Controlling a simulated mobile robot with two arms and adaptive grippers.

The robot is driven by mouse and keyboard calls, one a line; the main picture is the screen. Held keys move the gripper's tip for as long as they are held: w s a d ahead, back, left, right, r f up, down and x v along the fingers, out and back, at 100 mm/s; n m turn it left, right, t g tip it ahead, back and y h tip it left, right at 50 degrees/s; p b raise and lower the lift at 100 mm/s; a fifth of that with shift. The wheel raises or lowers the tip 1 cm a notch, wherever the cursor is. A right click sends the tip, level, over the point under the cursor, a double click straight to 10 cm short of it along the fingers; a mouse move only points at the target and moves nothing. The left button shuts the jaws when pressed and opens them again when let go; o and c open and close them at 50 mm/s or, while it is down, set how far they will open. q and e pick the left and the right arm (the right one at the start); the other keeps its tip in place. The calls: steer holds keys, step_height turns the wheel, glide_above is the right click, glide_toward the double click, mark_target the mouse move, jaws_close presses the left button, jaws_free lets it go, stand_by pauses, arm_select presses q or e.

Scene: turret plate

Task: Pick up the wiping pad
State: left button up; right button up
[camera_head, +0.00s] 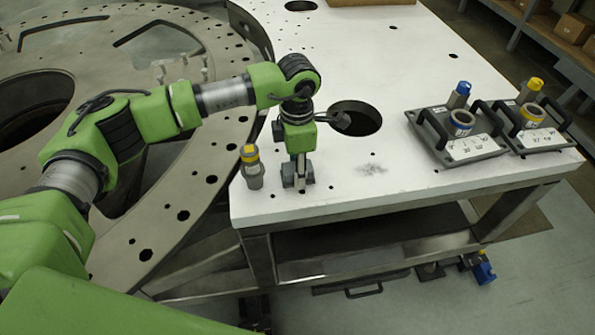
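My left arm reaches in from the left, and my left gripper (298,180) points down at the white tabletop (330,200) near its front left corner. Its two dark fingertips show side by side, at or just above the surface. A narrow strip shows between them, too small to tell what it is. I cannot make out a wiping pad; it may be hidden under or between the fingers. A grey smudge (372,169) marks the tabletop right of the gripper. My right gripper is not in view.
A grey bottle with a yellow cap (251,168) stands just left of the gripper. A round hole (362,120) opens behind it. Two dark trays (470,150) (545,138) with handles and containers sit at the right. The front middle of the table is clear.

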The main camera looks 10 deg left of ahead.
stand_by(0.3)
arm_select(q)
steer(key=shift+r+b, duration=0.45)
steer(key=shift+b, duration=0.1)
steer(key=shift+s+d+r+b, duration=0.1)
steer(key=shift+r+b, duration=0.35)
steer(key=shift+r, duration=0.2)
steer(key=shift+s+d+r+b, duration=0.1)
steer(key=shift+r+b, duration=0.35)
steer(key=shift+r, duration=0.15)
steer(key=s+d+r+b, duration=0.4)
steer(key=s+d+r, duration=0.4)
steer(key=s+r, duration=0.1)
steer(key=shift+s+r+b, duration=0.3)
steer(key=shift+s+b, duration=0.1)
steer(key=shift+s, duration=0.5)
steer(key=shift+o, duration=1.3)
steer(key=shift+c, duration=0.6)
